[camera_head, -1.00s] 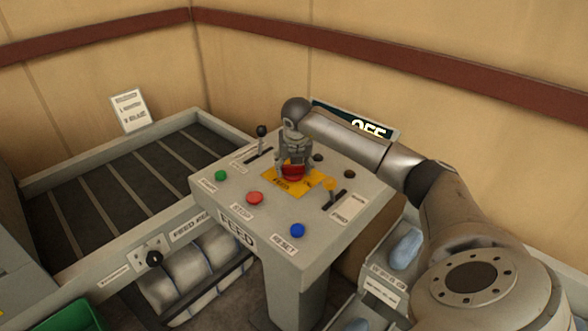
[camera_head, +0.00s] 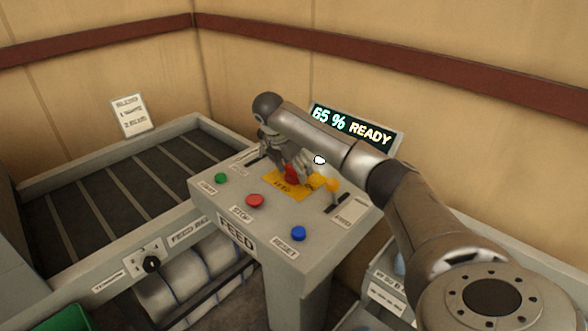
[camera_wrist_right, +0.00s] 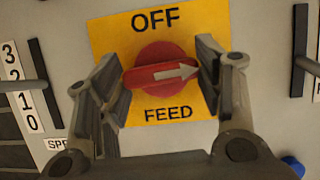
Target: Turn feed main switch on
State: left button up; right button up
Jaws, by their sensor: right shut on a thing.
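The feed main switch is a red rotary knob (camera_head: 291,175) on a yellow plate (camera_head: 283,186) on top of the FEED console. In the right wrist view the red knob (camera_wrist_right: 160,72) has its white arrow pointing right, roughly level. The yellow plate (camera_wrist_right: 168,20) reads OFF above and FEED below. My right gripper (camera_wrist_right: 165,80) is shut on the knob, one finger at each end of its bar. In the head view my right gripper (camera_head: 288,168) comes down over the knob and partly hides it. My left gripper is not in view.
The display (camera_head: 352,130) behind reads 65 % READY. A white lamp (camera_head: 319,160) is lit. Green (camera_head: 221,178), red (camera_head: 255,201) and blue (camera_head: 298,233) buttons sit near the console's front. A yellow-handled lever (camera_head: 332,186) stands close right of the gripper. A feed bed (camera_head: 100,190) lies left.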

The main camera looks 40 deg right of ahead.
jog(key=shift+r+m, duration=0.15)
jog(key=shift+m, duration=0.25)
jog(key=o, duration=1)
jog(key=v, duration=1.1)
jog(key=shift+w+a+r, duration=0.15)
jog(key=shift+a+r, duration=0.05)
jog(key=shift+r, duration=0.15)
